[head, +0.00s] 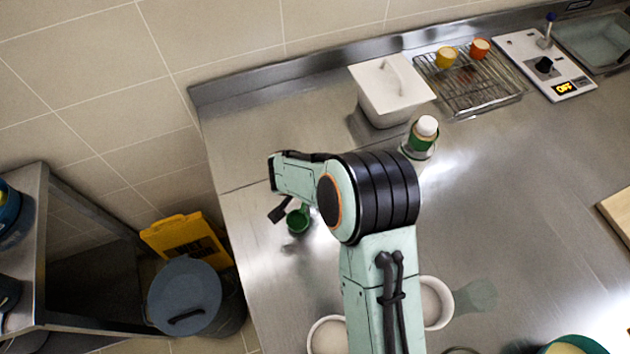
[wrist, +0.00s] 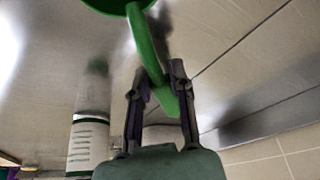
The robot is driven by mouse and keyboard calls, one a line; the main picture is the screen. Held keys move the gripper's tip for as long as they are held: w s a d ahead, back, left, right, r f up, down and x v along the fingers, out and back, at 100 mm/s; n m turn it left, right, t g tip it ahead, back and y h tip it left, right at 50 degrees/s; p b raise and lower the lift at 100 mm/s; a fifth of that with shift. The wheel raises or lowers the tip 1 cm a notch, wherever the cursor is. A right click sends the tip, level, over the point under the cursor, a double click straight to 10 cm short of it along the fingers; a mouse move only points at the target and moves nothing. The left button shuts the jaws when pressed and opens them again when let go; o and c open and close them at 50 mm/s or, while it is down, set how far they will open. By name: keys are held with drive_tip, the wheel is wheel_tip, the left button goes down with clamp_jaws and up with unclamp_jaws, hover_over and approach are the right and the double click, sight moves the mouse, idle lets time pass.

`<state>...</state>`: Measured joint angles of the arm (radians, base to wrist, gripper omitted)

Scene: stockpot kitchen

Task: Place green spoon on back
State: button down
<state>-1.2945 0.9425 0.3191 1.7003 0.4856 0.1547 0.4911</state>
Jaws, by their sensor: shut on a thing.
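The green spoon (head: 298,220) shows in the head view above the left part of the steel counter (head: 250,255), with its round bowl visible. In the wrist view the spoon (wrist: 150,45) has its bowl at the top edge and its handle running down between my fingers. My gripper (wrist: 158,82) is shut on the handle end. In the head view my gripper (head: 282,211) is partly hidden by my wrist. I cannot tell exactly how high the spoon is above the counter.
A white lidded container (head: 385,95), a wire rack (head: 470,85) with yellow and orange cups, and a scale (head: 545,65) stand along the back. A green-and-white bottle (head: 422,136) stands right of my arm. White bowls (head: 435,300) are near the front. The back-left counter is clear.

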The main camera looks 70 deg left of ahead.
drive_tip(key=shift+f, duration=0.25)
drive_tip(key=c, duration=1)
unclamp_jaws()
drive_tip(key=shift+f, duration=0.1)
